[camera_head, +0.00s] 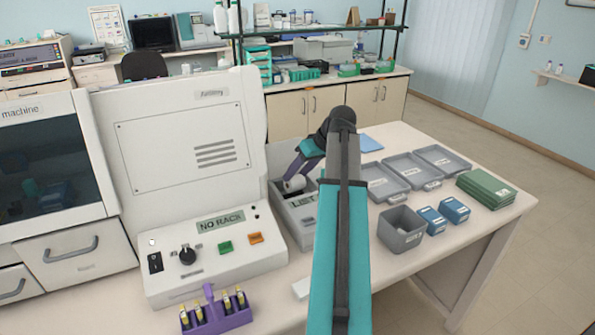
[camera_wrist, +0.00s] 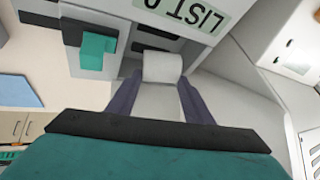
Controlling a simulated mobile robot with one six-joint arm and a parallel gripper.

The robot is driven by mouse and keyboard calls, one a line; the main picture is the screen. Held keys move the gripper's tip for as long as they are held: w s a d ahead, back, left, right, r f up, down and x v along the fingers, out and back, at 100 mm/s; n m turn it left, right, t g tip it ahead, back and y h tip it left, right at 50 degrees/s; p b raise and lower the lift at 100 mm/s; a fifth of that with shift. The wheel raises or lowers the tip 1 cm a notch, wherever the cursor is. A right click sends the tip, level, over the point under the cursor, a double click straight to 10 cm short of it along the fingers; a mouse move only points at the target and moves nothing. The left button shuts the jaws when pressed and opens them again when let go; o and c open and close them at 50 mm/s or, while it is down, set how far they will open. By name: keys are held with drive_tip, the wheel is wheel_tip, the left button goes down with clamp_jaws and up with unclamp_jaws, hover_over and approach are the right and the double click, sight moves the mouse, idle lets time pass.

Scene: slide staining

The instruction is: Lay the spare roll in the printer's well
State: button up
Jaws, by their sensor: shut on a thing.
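The white roll (camera_head: 294,184) is between the fingers of my gripper (camera_head: 299,175), which is shut on it. In the wrist view the roll (camera_wrist: 162,67) shows between the two dark fingertips (camera_wrist: 160,85). The grey printer (camera_head: 300,226) carries a "LIST" label (camera_head: 302,200) on its front part. The roll is at the printer's open well, behind the label; I cannot tell whether it touches the well's floor. My arm hides the printer's right side in the head view. The wrist view shows the label (camera_wrist: 190,12) upside down and a green part (camera_wrist: 97,52) beside the well.
The white staining machine with a "NO RACK" display (camera_head: 221,222) stands close on the printer's left. A purple rack (camera_head: 216,316) is in front. Grey trays (camera_head: 412,170), a grey bin (camera_head: 401,241), blue boxes (camera_head: 432,220) and green folders (camera_head: 487,188) lie to the right.

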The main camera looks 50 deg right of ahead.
sight(300, 178)
drive_tip(key=shift+f+b, duration=0.6)
drive_tip(key=shift+f, duration=1.1)
drive_tip(key=o, duration=1.3)
drive_tip(key=shift+c, duration=0.2)
